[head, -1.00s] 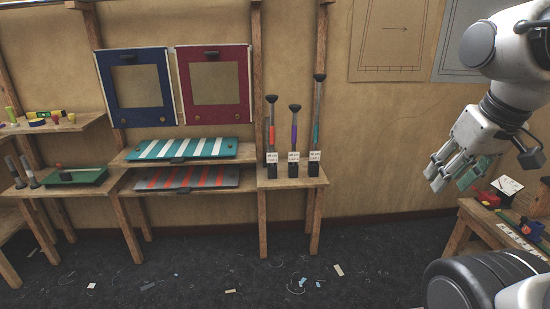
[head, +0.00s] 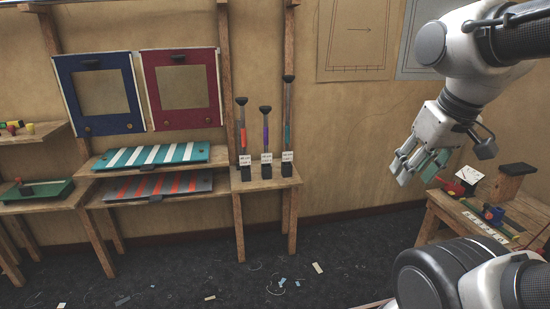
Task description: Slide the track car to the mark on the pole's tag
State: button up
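Three upright poles stand on a small wooden shelf: one with a red section (head: 243,135), one purple (head: 266,130) and one with a teal section (head: 288,105). Each bears a small white tag (head: 266,157) low down; the marks are too small to read. At right, a blue and red block-like piece (head: 493,214), possibly the track car, sits by a green strip (head: 470,206) on a wooden bench (head: 447,203). My gripper (head: 420,168) hangs above and left of the bench, fingers apart. A teal piece shows at its fingers; I cannot tell whether it is held.
A red object (head: 466,177), a white card and a dark block (head: 516,169) are on the bench, with a marked white strip (head: 484,226) along its front. Blue (head: 100,122) and red frames (head: 158,110) hang left above striped boards (head: 150,154). Scraps litter the open floor.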

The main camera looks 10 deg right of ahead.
aim_at(497, 212)
jog(key=z, duration=1.8)
jog(key=i+u, duration=0.3)
jog(key=i, duration=1.95)
